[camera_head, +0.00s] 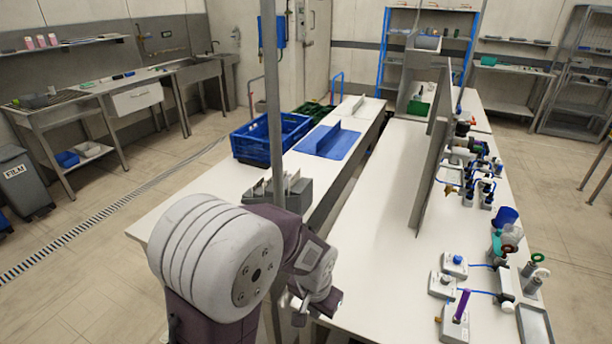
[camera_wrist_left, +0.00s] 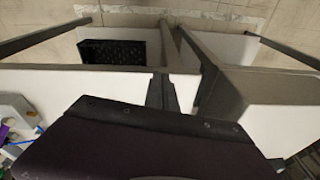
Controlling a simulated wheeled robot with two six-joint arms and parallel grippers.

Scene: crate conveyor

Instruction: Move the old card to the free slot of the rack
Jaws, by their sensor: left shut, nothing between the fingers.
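A grey rack-like block (camera_head: 297,193) with several thin upright pale plates stands on the left white bench, partly hidden behind my left arm and a post. I cannot tell which plate is the old card or which slot is free. My left gripper (camera_head: 308,306) is near the left edge of the right white table, well in front of the block and apart from it. Its fingers are small in the head view. In the left wrist view the dark fingers (camera_wrist_left: 161,92) are together, with nothing seen between them. My right gripper is not in view.
A vertical post (camera_head: 272,100) rises beside the block. A blue crate (camera_head: 262,140) and a blue mat (camera_head: 325,142) with an upright piece lie farther back. A tall grey panel (camera_head: 432,150) divides the right table; valves and small boxes (camera_head: 442,285) line its right side.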

